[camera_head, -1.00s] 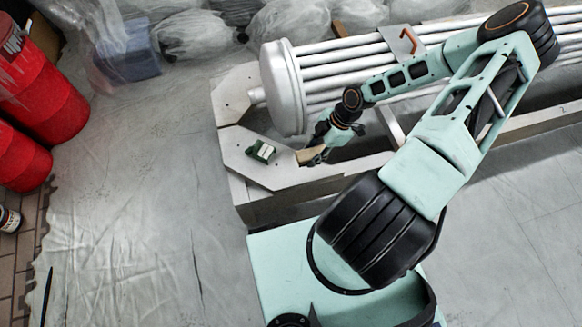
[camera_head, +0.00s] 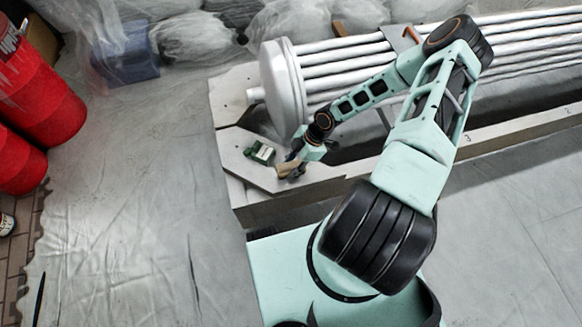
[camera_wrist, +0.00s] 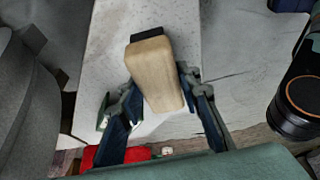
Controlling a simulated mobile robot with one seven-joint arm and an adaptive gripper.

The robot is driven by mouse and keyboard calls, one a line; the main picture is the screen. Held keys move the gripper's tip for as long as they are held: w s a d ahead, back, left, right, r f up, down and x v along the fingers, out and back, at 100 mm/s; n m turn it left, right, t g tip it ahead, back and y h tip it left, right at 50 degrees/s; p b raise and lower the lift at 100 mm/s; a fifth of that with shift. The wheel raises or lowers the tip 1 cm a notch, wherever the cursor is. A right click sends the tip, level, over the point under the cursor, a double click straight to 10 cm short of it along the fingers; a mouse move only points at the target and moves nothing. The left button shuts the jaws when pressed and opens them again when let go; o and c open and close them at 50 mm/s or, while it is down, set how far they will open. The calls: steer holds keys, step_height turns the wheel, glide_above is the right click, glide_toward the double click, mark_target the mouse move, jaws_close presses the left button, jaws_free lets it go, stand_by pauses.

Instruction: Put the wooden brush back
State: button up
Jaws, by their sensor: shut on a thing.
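The wooden brush (camera_head: 289,170) is a small pale wood block at the end of my arm, over the light plate at the near left end of the metal frame. The wrist view shows its wooden body (camera_wrist: 157,75) with a dark end at the top. My gripper (camera_head: 297,160) is shut on the brush, with one finger on each side in the wrist view (camera_wrist: 160,90). I cannot tell whether the brush touches the plate (camera_head: 240,165).
A small green and white item (camera_head: 260,152) lies on the plate just left of the brush. A large silver tube bundle (camera_head: 283,92) rests on the frame behind. Red drums (camera_head: 40,95) stand at the far left. Sheeted floor (camera_head: 130,200) between is clear.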

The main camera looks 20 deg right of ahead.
steer(key=shift+f, duration=0.15)
steer(key=o, duration=1.1)
steer(key=shift+o, duration=0.2)
steer(key=p+v, duration=0.3)
steer(key=v, duration=0.9)
steer(key=shift+r, duration=0.25)
